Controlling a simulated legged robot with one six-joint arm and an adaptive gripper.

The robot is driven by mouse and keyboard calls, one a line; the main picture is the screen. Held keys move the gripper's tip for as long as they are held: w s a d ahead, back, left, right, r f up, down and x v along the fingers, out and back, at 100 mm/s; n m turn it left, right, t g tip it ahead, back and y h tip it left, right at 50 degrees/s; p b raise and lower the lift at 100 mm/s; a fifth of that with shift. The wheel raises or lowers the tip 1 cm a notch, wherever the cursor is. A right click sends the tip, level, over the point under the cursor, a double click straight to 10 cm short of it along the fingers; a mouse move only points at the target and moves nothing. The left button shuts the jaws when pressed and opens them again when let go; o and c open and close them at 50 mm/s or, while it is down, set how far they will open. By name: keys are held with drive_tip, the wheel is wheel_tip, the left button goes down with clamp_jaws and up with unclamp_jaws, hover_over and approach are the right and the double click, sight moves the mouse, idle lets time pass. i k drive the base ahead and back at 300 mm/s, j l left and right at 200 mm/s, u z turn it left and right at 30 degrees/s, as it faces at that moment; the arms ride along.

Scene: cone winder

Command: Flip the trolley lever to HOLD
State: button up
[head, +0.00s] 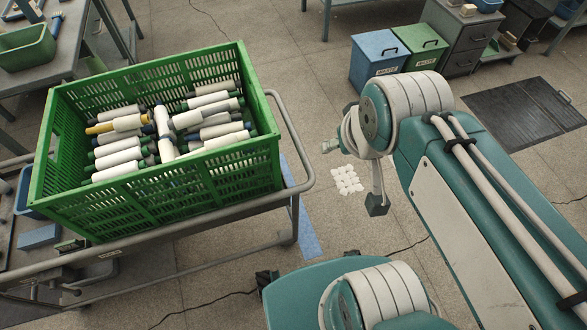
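The trolley (300,188) stands at the left, with a grey tubular rail. A green slatted crate (255,165) sits on it, holding several white bobbins and a yellow one. A small green part (68,245) shows on the trolley's near side, beside a small pale label (109,254). I cannot tell whether it is the lever, and cannot read its setting. My teal and white arm fills the right side. Pale and dark parts, perhaps of my gripper (362,172), show past its rounded joint, right of the trolley and apart from it. Its fingers cannot be made out.
A blue bin (377,64) and a green bin (421,46) stand at the back beside a grey drawer cabinet (462,38). A workbench (70,42) is at the upper left. Open floor lies between trolley and bins.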

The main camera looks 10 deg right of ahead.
sight(53, 286)
drive_tip(key=l+u, duration=0.35)
drive_tip(key=u, duration=2.05)
drive_tip(key=i+j+z, duration=0.1)
drive_tip(key=i+j, duration=0.3)
drive_tip(key=i+j+z, duration=0.15)
drive_tip(key=i+j, duration=0.25)
drive_tip(key=i+j+z, duration=0.1)
drive_tip(key=i+j, duration=0.25)
drive_tip(key=j, duration=0.15)
drive_tip(key=i+j+z, duration=0.1)
drive_tip(key=i+j, duration=0.35)
drive_tip(key=i, duration=0.35)
